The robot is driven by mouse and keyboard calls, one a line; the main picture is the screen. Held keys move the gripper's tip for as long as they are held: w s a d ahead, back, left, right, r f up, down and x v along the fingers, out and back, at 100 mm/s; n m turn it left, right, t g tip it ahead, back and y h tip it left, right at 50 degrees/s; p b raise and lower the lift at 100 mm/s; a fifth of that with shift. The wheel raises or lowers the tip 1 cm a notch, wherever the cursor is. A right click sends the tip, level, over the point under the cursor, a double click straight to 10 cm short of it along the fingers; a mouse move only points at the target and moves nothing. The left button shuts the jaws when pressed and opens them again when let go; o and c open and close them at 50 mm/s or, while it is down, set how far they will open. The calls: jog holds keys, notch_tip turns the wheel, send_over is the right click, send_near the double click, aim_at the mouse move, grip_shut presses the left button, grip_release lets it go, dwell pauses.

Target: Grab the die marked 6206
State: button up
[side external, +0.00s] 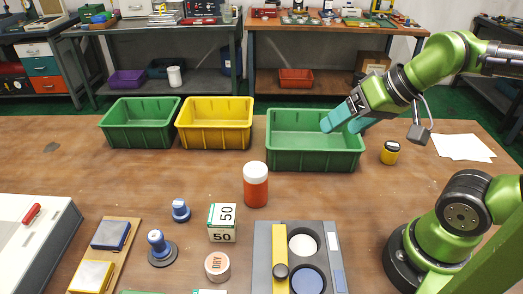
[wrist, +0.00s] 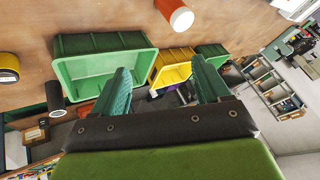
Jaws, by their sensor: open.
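I cannot find a die that reads 6206 in either view. A white and green box marked 50 (side external: 222,222) stands on the table in front of the bins. Part of another white and green piece (side external: 209,292) is cut off at the bottom edge, its marking not readable. My gripper (side external: 341,121) has teal fingers spread apart over the right-hand green bin (side external: 300,160), well away from the box. In the wrist view my gripper (wrist: 160,66) is open, with nothing visible between the fingers.
An orange jar with a white lid (side external: 256,188) stands mid-table. A yellow bin (side external: 214,134) and another green bin (side external: 140,138) stand left. Blue-handled stamps (side external: 158,242), a round DRY tin (side external: 217,266) and a grey fixture (side external: 262,258) occupy the front. A yellow jar (side external: 390,154) stands right.

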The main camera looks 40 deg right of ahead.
jog(key=a+f+g, duration=0.1)
jog(key=a+f, duration=0.1)
jog(key=m+g+h, duration=0.3)
jog(key=g, duration=0.2)
send_over(178, 203)
jog(key=s+a, duration=0.1)
notch_tip(178, 203, down, 5)
jog(key=f, duration=1.1)
jog(key=w+d+f, duration=0.1)
jog(key=f, duration=0.4)
jog(key=shift+f, duration=0.3)
jog(key=c, duration=1.2)
